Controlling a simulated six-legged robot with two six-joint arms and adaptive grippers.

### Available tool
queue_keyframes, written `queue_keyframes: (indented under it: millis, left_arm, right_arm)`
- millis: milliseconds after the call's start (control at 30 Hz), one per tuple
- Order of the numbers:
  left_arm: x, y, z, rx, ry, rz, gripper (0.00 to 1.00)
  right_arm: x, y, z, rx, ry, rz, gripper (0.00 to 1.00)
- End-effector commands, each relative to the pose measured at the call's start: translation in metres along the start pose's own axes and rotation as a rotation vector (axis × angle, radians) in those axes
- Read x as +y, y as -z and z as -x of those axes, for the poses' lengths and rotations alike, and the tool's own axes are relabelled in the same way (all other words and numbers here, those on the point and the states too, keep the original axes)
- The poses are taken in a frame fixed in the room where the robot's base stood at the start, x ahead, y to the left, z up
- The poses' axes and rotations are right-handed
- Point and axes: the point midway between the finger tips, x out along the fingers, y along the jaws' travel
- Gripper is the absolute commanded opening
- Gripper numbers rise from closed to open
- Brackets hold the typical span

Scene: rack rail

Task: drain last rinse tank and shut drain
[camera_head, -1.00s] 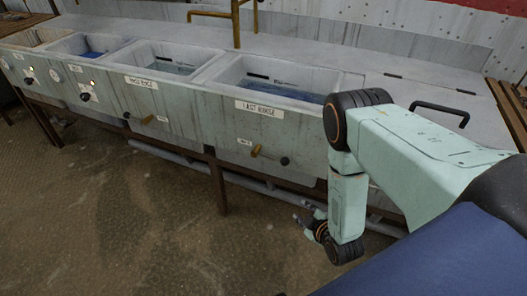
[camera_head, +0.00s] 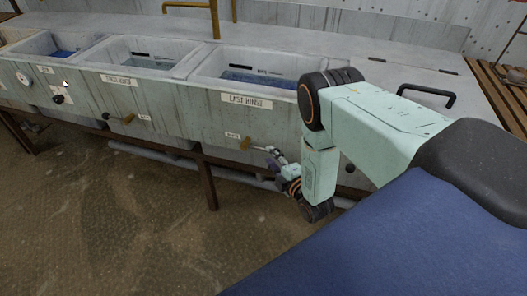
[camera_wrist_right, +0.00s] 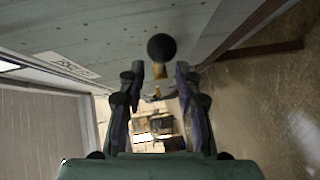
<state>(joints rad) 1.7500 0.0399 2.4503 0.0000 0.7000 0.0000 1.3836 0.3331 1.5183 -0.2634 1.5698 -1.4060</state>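The last rinse tank (camera_head: 247,118) is the right-hand basin in the head view, with a "LAST RINSE" label on its front and bluish water (camera_head: 265,80) inside. A brass drain fitting (camera_head: 245,143) sticks out low on its front beside a small label. My right gripper (camera_head: 272,152) is just right of this fitting, close to the tank front. In the right wrist view my right gripper (camera_wrist_right: 160,68) is open, its fingers apart and empty. A black round knob (camera_wrist_right: 161,47) with a brass part (camera_wrist_right: 160,71) under it shows just beyond and between the fingertips. My left gripper is not in view.
The first rinse tank (camera_head: 110,97) and another basin with blue liquid stand to the left, with their own knobs. A pipe and brown legs (camera_head: 209,180) run below the tanks. A black handle (camera_head: 428,93) and wooden slats lie at right. The floor in front is clear.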

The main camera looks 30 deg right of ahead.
Motion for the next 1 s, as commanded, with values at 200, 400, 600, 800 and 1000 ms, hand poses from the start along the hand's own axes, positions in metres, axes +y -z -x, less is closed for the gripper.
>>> queue_keyframes:
  millis: [200, 400, 600, 800, 1000]
  left_arm:
    - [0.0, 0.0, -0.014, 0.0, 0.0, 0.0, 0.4]
    - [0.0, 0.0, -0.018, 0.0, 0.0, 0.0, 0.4]
    - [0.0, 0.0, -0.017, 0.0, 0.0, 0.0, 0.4]
    - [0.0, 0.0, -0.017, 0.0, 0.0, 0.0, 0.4]
    - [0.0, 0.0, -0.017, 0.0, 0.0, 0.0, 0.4]
  right_arm:
    - [-0.002, 0.001, -0.035, 0.002, -0.002, 0.0, 0.34]
    - [-0.001, 0.003, -0.05, 0.001, 0.0, -0.002, 0.34]
    - [0.0, 0.003, -0.052, 0.001, 0.001, -0.002, 0.34]
    - [0.0, 0.003, -0.052, 0.001, 0.001, -0.002, 0.24]
    - [-0.001, 0.003, -0.052, 0.001, 0.001, -0.002, 0.07]
